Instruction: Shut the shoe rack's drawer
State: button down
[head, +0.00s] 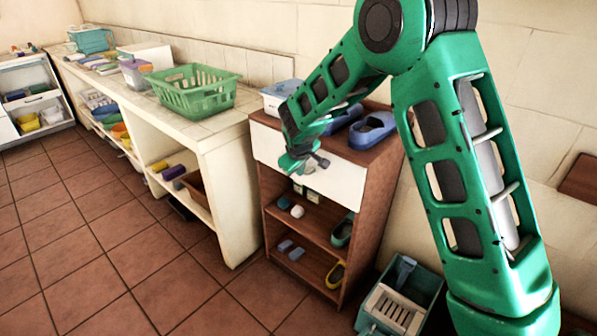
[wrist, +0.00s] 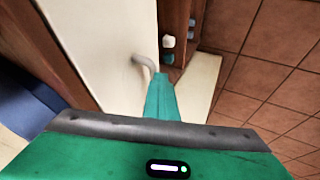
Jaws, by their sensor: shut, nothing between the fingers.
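The brown shoe rack (head: 377,190) stands in the middle of the head view, against the wall. Its drawer has a white front (head: 340,183), just under the rack's top. In the wrist view the white front (wrist: 105,35) fills the upper left, with a curved light handle (wrist: 145,65) on it. I see no clear gap around the front; my arm hides part of it, so I cannot tell if it is fully in. My gripper (head: 293,163) is shut and empty, in front of the drawer. In the wrist view its tip (wrist: 160,95) is close to the handle; contact is unclear.
Blue clogs (head: 372,131) and a pale blue tub (head: 280,95) sit on the rack. Small items and shoes lie on its lower shelves. A white counter (head: 222,150) with a green basket (head: 195,92) stands left. A teal crate (head: 425,285) stands right. The tiled floor (head: 110,240) is open at front left.

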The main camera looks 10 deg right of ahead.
jog(key=s+a+r, duration=0.4)
jog(key=s+r, duration=0.4)
jog(key=r, duration=0.1)
jog(key=s+d+r+m+g, duration=0.1)
jog(key=s+d+r+m, duration=0.1)
jog(key=s+d, duration=0.45)
jog(key=s+d+r+m+g+h, duration=0.1)
jog(key=s+d+m, duration=0.15)
jog(key=d, duration=0.75)
jog(key=s+d+r+m+g, duration=0.1)
jog(key=s+d+r+m, duration=0.1)
jog(key=s+d, duration=0.45)
jog(key=s+d+m+g+y, duration=0.1)
jog(key=s+d+m, duration=0.2)
jog(key=s, duration=1)
jog(key=s+d+m+g+y, duration=0.1)
jog(key=s+d+m, duration=0.3)
jog(key=s, duration=1)
jog(key=d+g, duration=0.1)
jog(key=d, duration=0.2)
jog(key=shift+d+f+g, duration=0.3)
jog(key=shift+f, duration=0.1)
